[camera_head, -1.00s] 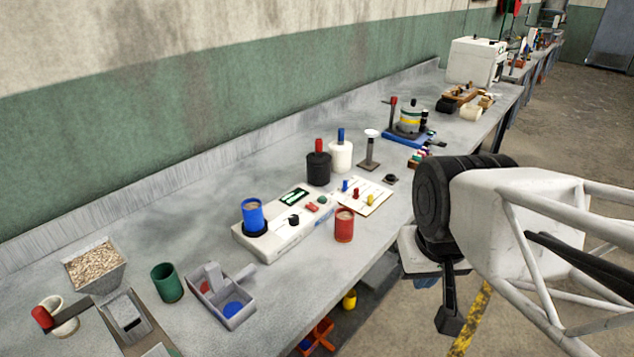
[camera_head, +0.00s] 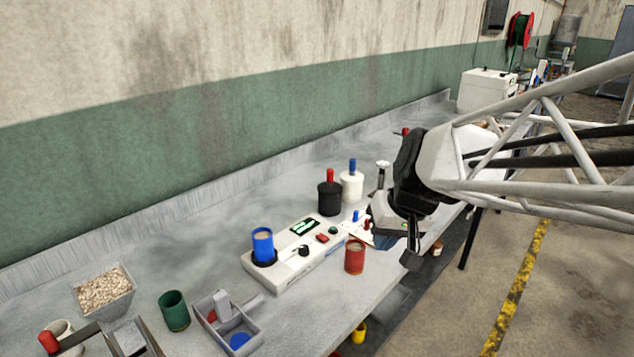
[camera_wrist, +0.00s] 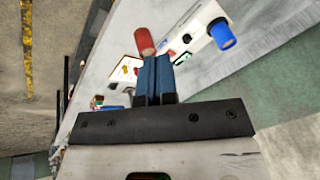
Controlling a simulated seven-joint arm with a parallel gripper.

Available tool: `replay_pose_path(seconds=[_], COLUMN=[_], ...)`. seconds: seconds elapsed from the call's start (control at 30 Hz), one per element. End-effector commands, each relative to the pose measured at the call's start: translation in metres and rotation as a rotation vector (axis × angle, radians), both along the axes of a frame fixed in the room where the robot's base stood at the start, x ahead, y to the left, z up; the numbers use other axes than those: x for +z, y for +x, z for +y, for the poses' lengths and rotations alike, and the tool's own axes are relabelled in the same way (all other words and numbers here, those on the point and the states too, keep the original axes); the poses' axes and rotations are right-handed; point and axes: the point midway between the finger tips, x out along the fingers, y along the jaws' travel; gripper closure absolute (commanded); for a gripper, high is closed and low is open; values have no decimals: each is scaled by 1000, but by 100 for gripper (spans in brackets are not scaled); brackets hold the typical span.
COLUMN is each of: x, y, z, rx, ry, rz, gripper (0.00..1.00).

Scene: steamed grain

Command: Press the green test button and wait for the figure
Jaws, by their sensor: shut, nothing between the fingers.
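The white tester (camera_head: 285,277) lies on the bench with a lit green display (camera_head: 305,226), whose figures are too small to read. At its right end are a red button (camera_head: 322,238) and the green button (camera_head: 333,231). A blue cup (camera_head: 263,246) sits in the tester's left end. My gripper (camera_head: 410,261) is right of the tester, past a red cup (camera_head: 354,257), apart from both. In the wrist view my gripper's blue fingers (camera_wrist: 157,72) are together and empty. There the red cup (camera_wrist: 144,42) shows just beyond the fingertips, and the tester (camera_wrist: 200,18) behind.
Black (camera_head: 329,199) and white (camera_head: 352,186) containers stand behind the tester. A card with small coloured pegs (camera_head: 357,229) lies at its right, partly hidden by my arm. A grain tray (camera_head: 103,291), a green cup (camera_head: 174,311) and a grey divided tray (camera_head: 228,324) stand at left.

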Motion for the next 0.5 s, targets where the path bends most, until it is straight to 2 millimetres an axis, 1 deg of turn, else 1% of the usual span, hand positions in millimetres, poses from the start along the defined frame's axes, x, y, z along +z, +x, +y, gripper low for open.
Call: replay_pose_path(seconds=[0.03,0.23,0.5], x=[-2,-6,-20], y=[15,70,146], z=[3,16,31], rx=[6,32,51], ry=[18,93,182], rz=[-3,-35,-86], gripper=[100,100,100])
